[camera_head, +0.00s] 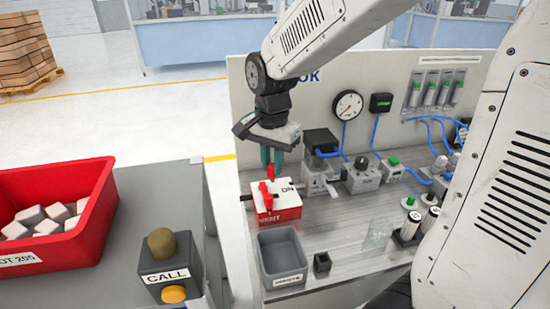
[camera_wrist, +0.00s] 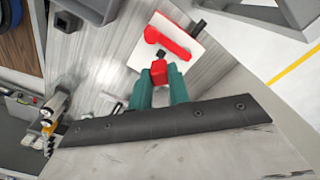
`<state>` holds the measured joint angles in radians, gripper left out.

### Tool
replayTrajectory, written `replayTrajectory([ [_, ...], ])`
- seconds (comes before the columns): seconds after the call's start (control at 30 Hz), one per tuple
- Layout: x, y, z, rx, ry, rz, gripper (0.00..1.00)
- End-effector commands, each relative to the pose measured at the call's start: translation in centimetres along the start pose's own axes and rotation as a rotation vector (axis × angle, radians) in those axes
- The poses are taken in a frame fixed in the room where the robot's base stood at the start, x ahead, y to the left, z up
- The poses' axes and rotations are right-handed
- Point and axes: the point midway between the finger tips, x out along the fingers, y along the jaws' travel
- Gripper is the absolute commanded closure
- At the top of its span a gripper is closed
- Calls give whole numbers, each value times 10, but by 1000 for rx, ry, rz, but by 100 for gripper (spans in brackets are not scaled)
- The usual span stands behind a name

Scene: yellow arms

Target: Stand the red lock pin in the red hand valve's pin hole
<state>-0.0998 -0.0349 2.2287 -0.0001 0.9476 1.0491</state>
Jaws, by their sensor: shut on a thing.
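My gripper (camera_head: 272,157) has teal fingers and is shut on the red lock pin (camera_head: 271,172). The pin points down over the red hand valve, a white and red box marked VENT (camera_head: 284,213) with a red handle (camera_head: 265,192). In the wrist view the pin (camera_wrist: 159,74) sits between the teal fingers (camera_wrist: 160,84), and a dark spot shows just beyond it. The red handle (camera_wrist: 168,43) lies on the white top further out. I cannot tell whether the pin's lower end is in the hole or above it; the hole is not clearly visible.
A grey tray (camera_head: 283,281) and a small black holder (camera_head: 322,264) stand in front of the valve. Grey fittings (camera_head: 318,180) stand to its right. A panel with a gauge (camera_head: 348,105) rises behind. A red bin (camera_head: 95,215) and a CALL box (camera_head: 168,268) are at left.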

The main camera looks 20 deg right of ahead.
Motion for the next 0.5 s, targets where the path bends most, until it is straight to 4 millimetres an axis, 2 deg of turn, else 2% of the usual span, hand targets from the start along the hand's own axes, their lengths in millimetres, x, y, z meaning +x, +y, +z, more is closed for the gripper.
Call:
replayTrajectory([
  [0.1,-1,1,-12,29,-1,1,100],
  [0.23,3,1,-14,35,-1,1,100],
  [0.5,29,1,-13,32,-1,2,100],
])
